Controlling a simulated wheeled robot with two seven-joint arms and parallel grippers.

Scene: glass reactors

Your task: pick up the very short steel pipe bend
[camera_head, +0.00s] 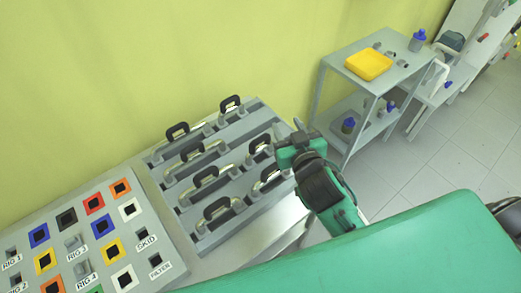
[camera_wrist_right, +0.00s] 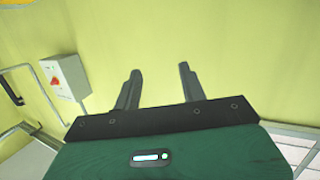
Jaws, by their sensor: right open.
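Several steel pipe bends with black loop handles sit in rows on a grey slotted rack (camera_head: 243,218) in the head view. One steel pipe bend (camera_head: 231,113) is at the far end and another steel pipe bend (camera_head: 217,213) is at the near end. I cannot tell which is the very short one. My right gripper (camera_head: 284,136) is at the rack's right edge, close to the right-hand bends, and partly covers that edge. Its fingers (camera_wrist_right: 159,88) are apart and empty in the right wrist view, facing the wall. My left gripper is not in view.
A panel (camera_head: 150,262) with coloured square sockets lies left of the rack. A grey trolley (camera_head: 350,50) with a yellow tray (camera_head: 368,64) and bottles stands at the back right. A wall box (camera_wrist_right: 65,77) shows in the wrist view. Floor right of the trolley is partly clear.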

